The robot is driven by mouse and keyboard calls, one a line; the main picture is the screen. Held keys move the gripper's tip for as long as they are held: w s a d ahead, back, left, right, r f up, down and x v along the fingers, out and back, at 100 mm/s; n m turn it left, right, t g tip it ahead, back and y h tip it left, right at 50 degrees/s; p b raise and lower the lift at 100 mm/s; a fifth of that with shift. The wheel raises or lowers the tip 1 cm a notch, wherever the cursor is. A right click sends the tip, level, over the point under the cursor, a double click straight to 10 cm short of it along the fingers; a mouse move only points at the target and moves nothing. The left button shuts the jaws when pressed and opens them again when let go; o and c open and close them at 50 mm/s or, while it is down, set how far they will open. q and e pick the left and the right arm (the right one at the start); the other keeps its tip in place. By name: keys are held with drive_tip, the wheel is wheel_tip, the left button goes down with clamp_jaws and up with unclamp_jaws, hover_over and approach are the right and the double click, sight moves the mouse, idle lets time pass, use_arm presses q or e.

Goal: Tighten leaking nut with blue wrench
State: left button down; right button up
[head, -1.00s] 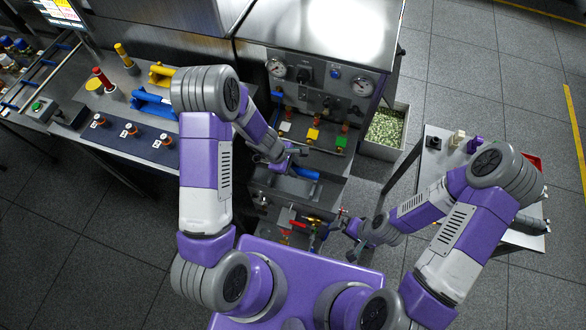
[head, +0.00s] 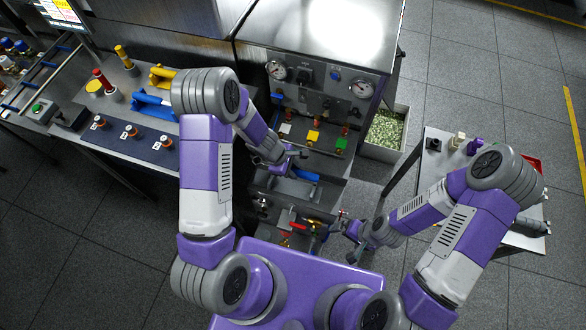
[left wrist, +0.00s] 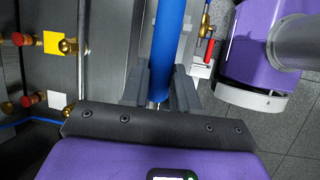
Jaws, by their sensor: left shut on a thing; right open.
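The blue wrench shows as a thick blue handle (left wrist: 170,45) in the left wrist view, standing between my left gripper's fingers. In the head view only a short blue piece (head: 304,174) of it shows. My left gripper (head: 292,164) is shut on this handle; its dark fingers (left wrist: 161,84) lie on both sides of it. The wrench's jaw end cannot be made out. My right gripper (head: 350,226) is open and empty, beside the pipework (head: 302,228) with a red handle. I cannot tell which fitting is the leaking nut.
The metal cabinet (head: 325,60) has gauges and valves with coloured tags close to my left gripper. A bench (head: 130,165) at the left carries blue and yellow holders. A side table (head: 432,165) stands at the right, behind my right arm. A bin (head: 385,130) stands beside the cabinet.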

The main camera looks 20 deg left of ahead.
use_arm(q)
drive_tip(key=shift+w+d, duration=0.1)
drive_tip(key=w+a+r+m+g+y+b, duration=0.1)
drive_tip(key=w+a+r+m+g, duration=0.2)
drive_tip(key=m, duration=0.9)
drive_tip(key=shift+w+a+r+g, duration=0.4)
drive_tip(key=shift+w+g, duration=0.15)
drive_tip(key=shift+g, duration=0.35)
drive_tip(key=shift+f+b, duration=1.9)
drive_tip(key=shift+f, duration=1.05)
drive_tip(key=shift+f+b, duration=1.1)
drive_tip(key=shift+f, duration=0.6)
drive_tip(key=shift+s+a+m, duration=0.35)
drive_tip(key=shift+a+m, duration=0.45)
drive_tip(key=shift+a, duration=0.05)
